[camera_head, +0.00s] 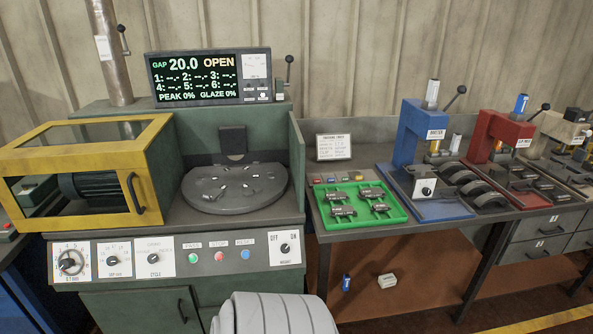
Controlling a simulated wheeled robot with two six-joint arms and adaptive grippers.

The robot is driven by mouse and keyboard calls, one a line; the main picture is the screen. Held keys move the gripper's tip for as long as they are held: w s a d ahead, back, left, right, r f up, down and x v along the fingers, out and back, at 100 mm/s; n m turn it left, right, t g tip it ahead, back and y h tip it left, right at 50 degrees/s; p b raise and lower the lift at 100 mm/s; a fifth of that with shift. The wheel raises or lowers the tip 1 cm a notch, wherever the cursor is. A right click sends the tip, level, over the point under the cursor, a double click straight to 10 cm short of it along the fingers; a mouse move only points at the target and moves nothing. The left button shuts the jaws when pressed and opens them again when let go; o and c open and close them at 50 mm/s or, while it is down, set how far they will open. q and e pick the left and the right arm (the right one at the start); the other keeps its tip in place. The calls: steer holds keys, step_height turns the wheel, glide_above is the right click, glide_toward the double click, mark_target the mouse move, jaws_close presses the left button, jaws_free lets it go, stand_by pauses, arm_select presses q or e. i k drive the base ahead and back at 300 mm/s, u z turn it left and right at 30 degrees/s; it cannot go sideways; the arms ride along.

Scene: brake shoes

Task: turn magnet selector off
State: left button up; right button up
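The magnet selector (285,248) is a small black knob on a white plate at the right end of the machine's front panel. "OFF" is printed at its upper left and "ON" at its upper right. The knob is too small for me to tell surely which mark it points to. Neither of my grippers shows in the head view, and nothing is seen touching the knob.
The green machine holds a round grey plate (235,190), a yellow-framed guard (145,175) and a display (208,77) reading "OPEN". Other knobs and coloured buttons (219,256) sit left of the selector. A green tray (392,222) with several parts lies on the bench at right.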

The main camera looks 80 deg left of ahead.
mark_target(284, 247)
steer(key=u, duration=0.5)
steer(key=i, duration=0.8)
steer(key=u, duration=1.25)
steer(key=i, duration=0.5)
steer(key=u, duration=0.5)
